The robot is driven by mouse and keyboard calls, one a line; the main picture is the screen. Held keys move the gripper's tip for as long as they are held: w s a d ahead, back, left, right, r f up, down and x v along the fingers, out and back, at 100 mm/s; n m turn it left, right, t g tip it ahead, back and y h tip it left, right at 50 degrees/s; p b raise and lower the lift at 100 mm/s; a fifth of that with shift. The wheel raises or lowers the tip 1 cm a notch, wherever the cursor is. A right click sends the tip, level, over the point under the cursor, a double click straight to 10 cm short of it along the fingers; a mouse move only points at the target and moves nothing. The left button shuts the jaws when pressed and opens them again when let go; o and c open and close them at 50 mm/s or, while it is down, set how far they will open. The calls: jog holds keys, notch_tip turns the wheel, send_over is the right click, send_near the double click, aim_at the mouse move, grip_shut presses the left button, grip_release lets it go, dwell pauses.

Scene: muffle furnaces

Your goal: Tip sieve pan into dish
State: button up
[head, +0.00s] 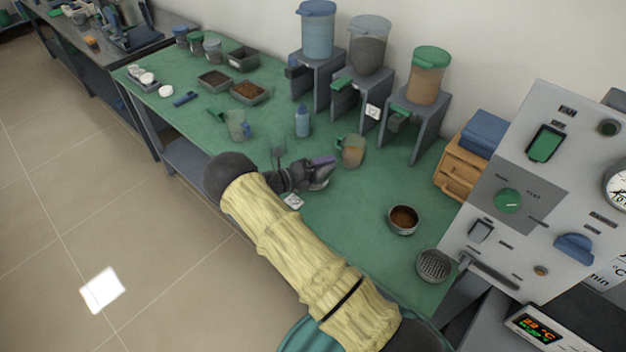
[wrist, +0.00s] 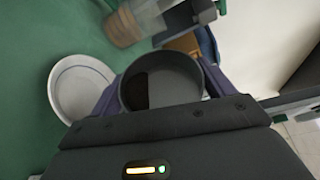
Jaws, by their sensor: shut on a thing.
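My gripper (wrist: 158,92) is shut on a round dark grey pan (wrist: 182,88), with a purple finger on each side of it in the wrist view. A dark patch, perhaps contents, covers the left part of the pan's inside. A pale round dish (wrist: 82,86) stands on the green table just left of the pan; it looks empty. In the head view my gripper (head: 318,170) is over the middle of the table with the grey pan (head: 320,183) at its tip. I cannot make out the pale dish there.
A jug (head: 352,151) stands close to the right of the gripper. A bowl of brown material (head: 403,220) and a perforated sieve (head: 434,266) stand near the control panel (head: 540,190). A blue bottle (head: 302,121) and stands with hoppers (head: 368,45) are behind.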

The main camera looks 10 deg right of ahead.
jog(key=shift+w+a+n, duration=0.15)
jog(key=shift+n, duration=0.35)
jog(key=shift+w+a+n+h+b, duration=0.2)
jog(key=shift+n+h+b, duration=0.15)
jog(key=shift+n+h, duration=0.25)
jog(key=shift+w+n+b, duration=0.15)
jog(key=shift+n+b, duration=0.15)
jog(key=shift+n, duration=0.3)
jog(key=shift+w+a+r, duration=0.1)
jog(key=shift+a, duration=0.05)
jog(key=shift+n, duration=0.3)
